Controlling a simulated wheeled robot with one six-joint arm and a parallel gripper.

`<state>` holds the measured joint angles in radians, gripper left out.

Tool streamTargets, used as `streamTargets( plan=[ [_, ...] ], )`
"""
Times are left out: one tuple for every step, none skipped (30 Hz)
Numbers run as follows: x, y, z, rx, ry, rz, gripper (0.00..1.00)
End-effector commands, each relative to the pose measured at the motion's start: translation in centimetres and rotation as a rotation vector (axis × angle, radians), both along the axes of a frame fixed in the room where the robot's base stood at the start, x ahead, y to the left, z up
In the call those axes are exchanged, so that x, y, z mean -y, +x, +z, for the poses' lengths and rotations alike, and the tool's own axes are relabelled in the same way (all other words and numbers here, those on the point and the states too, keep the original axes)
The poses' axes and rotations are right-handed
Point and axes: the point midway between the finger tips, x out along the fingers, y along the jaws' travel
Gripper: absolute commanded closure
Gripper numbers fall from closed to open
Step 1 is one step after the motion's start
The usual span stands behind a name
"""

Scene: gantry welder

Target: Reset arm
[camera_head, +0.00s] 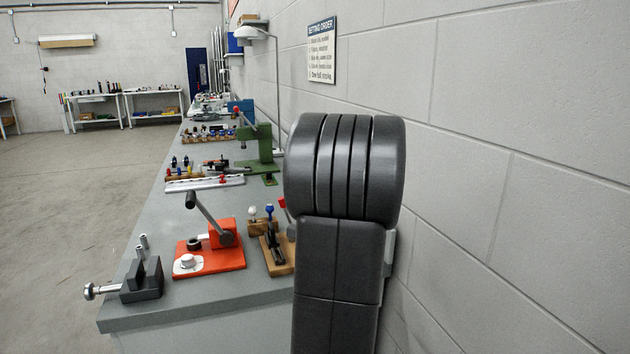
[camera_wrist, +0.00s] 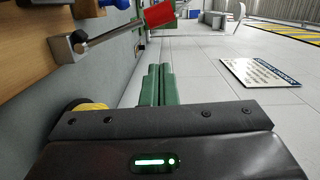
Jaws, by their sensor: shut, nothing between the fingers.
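My gripper (camera_wrist: 157,72) shows in the wrist view, its two green fingers together and shut with nothing between them. The fingers point away from the camera, with the grey wall behind them and the bench side at the left. In the head view my dark arm stands folded and upright at the right end of the bench, close to the wall; the gripper itself is hidden there.
A long grey bench (camera_head: 148,306) runs along the block wall (camera_head: 480,120). On it are a grey vise (camera_head: 142,283), an orange lever press (camera_head: 222,255), a wooden block (camera_head: 284,266) and a green press (camera_head: 262,150). A sign (camera_head: 321,52) hangs on the wall. Open floor (camera_head: 70,220) lies left.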

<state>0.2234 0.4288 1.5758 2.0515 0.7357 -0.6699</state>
Motion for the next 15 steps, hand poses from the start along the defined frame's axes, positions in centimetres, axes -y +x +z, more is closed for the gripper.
streamTargets(
  plan=[
    [-0.2,-0.1,-0.3,0.01,-0.02,0.002,1.0],
    [-0.2,-0.2,-0.3,0.013,-0.03,0.001,1.0],
    [-0.3,-0.2,-0.3,0.018,-0.044,0.001,1.0],
    [-0.3,-0.3,-0.2,0.022,-0.056,0.002,1.0],
    [-0.4,-0.4,-0.1,0.027,-0.066,0.001,1.0],
    [-0.4,-0.4,-0.1,0.032,-0.08,0.0,1.0],
    [-0.4,-0.5,0.0,0.036,-0.091,0.0,1.0],
    [-0.5,-0.5,0.1,0.042,-0.102,-0.001,1.0],
    [-0.5,-0.6,0.2,0.048,-0.117,-0.003,1.0],
    [-0.5,-0.7,0.2,0.052,-0.128,-0.005,1.0],
    [-0.5,-0.8,0.3,0.057,-0.138,-0.007,1.0],
    [-0.6,-0.9,0.4,0.065,-0.153,-0.008,1.0],
    [-0.6,-1.0,0.4,0.069,-0.165,-0.01,1.0],
    [-0.6,-1.0,0.5,0.073,-0.175,-0.012,1.0],
    [-0.6,-1.1,0.6,0.081,-0.189,-0.014,1.0]
  ],
)
